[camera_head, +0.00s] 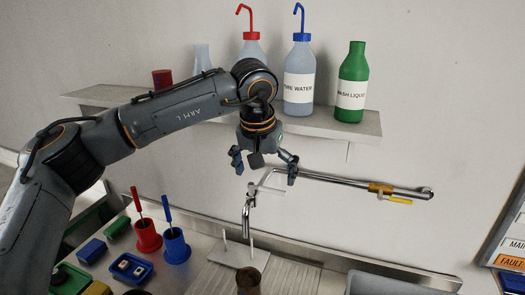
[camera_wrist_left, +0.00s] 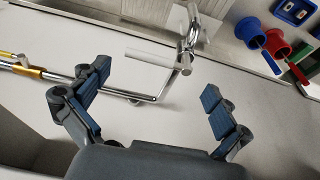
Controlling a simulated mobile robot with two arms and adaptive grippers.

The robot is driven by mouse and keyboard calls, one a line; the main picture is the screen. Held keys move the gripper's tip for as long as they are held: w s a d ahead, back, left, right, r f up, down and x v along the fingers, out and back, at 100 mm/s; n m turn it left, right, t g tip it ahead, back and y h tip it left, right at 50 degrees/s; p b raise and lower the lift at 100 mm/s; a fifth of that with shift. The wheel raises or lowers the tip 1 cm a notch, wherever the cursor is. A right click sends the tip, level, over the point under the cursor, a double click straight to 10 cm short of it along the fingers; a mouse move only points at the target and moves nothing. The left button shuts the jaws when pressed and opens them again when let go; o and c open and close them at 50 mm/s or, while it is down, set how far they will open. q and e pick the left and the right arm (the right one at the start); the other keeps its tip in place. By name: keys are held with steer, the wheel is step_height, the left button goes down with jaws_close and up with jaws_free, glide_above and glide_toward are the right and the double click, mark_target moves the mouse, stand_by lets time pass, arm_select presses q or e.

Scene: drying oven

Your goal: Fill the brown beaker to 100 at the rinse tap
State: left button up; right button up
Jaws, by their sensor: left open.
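The brown beaker (camera_head: 248,281) stands at the bottom edge of the head view, below the tap in the picture and partly cut off. I cannot tell its fill level or whether it is directly under the spout. The chrome rinse tap (camera_head: 246,216) hangs from the wall pipe and has a pale lever (camera_head: 271,183). In the left wrist view the tap (camera_wrist_left: 187,42) and its pale lever (camera_wrist_left: 149,58) lie beyond the fingers. My left gripper (camera_head: 263,165) is open and empty, just above the lever, apart from the beaker. My right gripper is out of view.
A shelf (camera_head: 340,124) above holds wash bottles and a green bottle (camera_head: 351,85). A yellow-handled valve (camera_head: 396,200) sits on the pipe's right. Red (camera_head: 147,236) and blue (camera_head: 176,247) pots with brushes stand left of the tap. A sink edge (camera_head: 400,281) shows right.

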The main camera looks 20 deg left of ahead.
mark_target(267, 190)
arm_select(q)
steer(key=shift+w+f, duration=0.1)
steer(key=shift+f, duration=0.7)
steer(key=shift+w+f, duration=0.2)
steer(key=shift+f, duration=0.15)
steer(key=c, duration=0.9)
steer(key=shift+s+d, duration=0.1)
steer(key=shift+s, duration=0.15)
jaws_close()
steer(key=shift+f, duration=0.1)
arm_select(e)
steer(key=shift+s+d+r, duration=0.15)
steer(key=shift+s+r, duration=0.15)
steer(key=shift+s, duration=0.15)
